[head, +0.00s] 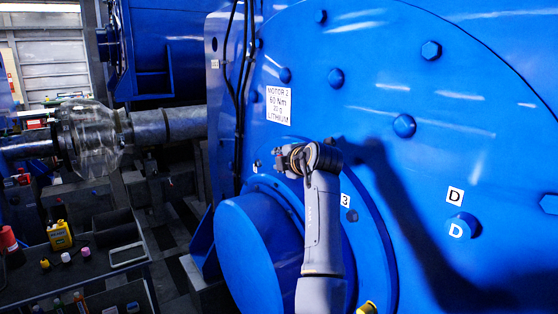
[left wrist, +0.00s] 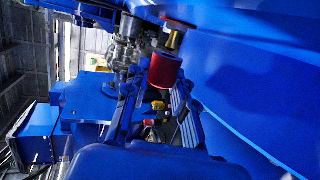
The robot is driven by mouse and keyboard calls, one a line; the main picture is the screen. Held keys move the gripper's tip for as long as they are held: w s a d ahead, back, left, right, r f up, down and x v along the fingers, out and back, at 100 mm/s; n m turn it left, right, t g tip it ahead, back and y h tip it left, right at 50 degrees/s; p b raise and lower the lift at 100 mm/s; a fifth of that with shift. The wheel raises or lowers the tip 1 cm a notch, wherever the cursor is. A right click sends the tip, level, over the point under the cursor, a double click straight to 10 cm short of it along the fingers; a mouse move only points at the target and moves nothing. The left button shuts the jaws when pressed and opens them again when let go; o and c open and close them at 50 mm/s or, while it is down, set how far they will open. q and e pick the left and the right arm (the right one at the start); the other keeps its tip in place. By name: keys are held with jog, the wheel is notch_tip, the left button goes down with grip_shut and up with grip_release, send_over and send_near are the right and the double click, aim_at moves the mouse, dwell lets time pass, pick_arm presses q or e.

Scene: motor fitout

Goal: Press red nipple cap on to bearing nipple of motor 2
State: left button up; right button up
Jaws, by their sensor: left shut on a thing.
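Motor 2 is the big blue housing (head: 365,75) with a white label reading MOTOR 2 (head: 278,105). My arm reaches up in front of it in the head view, its wrist beside the housing face above the round blue bearing cover (head: 245,245). In the left wrist view my left gripper (left wrist: 158,82) has its fingers on either side of a red cap (left wrist: 165,71). A brass-coloured nipple (left wrist: 174,40) stands just above the cap's upper end, roughly in line with it. I cannot tell whether they touch. In the head view the cap and nipple are not made out.
Bolt heads (head: 404,125) stick out of the motor face. A shaft (head: 170,123) with a clear guard (head: 92,138) runs off left. At lower left a dark trolley (head: 105,268) carries a yellow bottle (head: 60,235), a red cylinder (head: 8,238) and small coloured caps.

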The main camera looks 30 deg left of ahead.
pick_arm(q)
jog(key=shift+w+d+p, duration=0.3)
jog(key=shift+w+d, duration=0.05)
jog(key=shift+w, duration=0.55)
jog(key=o, duration=0.8)
jog(key=shift+s, duration=0.1)
